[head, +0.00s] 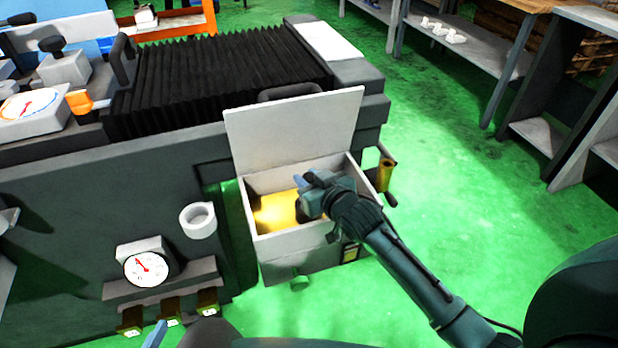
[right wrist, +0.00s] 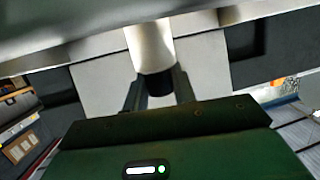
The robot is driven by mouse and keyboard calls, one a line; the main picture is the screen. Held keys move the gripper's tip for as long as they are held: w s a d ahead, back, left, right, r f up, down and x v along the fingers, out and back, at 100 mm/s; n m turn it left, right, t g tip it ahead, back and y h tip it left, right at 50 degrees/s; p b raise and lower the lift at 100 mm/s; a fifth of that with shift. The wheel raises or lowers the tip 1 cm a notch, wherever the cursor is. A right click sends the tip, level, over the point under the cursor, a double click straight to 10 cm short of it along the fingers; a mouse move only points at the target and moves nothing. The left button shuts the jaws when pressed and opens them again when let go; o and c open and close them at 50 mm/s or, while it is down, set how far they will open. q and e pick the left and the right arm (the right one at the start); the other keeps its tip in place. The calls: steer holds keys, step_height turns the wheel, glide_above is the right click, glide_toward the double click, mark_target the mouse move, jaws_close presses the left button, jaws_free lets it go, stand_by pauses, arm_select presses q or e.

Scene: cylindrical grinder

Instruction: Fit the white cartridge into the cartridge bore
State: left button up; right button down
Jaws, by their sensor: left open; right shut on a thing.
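My right gripper (head: 312,196) reaches into an open grey box (head: 300,250) on the machine's front side. In the right wrist view its two fingers (right wrist: 158,92) are shut on the dark end of the white cartridge (right wrist: 150,42). The cartridge points away from the gripper, and its far end runs out of sight behind a pale edge. The cartridge cannot be made out in the head view. The cartridge bore is not clearly visible; the box interior (head: 274,212) glows yellow and the gripper hides part of it. My left gripper (head: 155,335) shows only in part at the bottom edge, open.
The box's lid (head: 293,128) stands raised behind the opening. A white ring-shaped holder (head: 198,220) and a dial gauge (head: 150,265) are on the machine front to the left. A brass-coloured handle (head: 385,174) sticks out right of the box. Green floor (head: 460,170) is free to the right.

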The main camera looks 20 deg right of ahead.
steer(key=shift+r+p, duration=0.1)
steer(key=shift+p, duration=0.35)
stand_by(0.5)
steer(key=shift+p, duration=0.5)
stand_by(0.5)
steer(key=shift+f+b, duration=1.5)
steer(key=shift+f, duration=0.85)
steer(key=shift+r, duration=0.15)
steer(key=shift+r+p, duration=1.75)
steer(key=shift+p, duration=0.45)
steer(key=shift+p, duration=0.75)
steer(key=shift+f, duration=0.1)
stand_by(0.5)
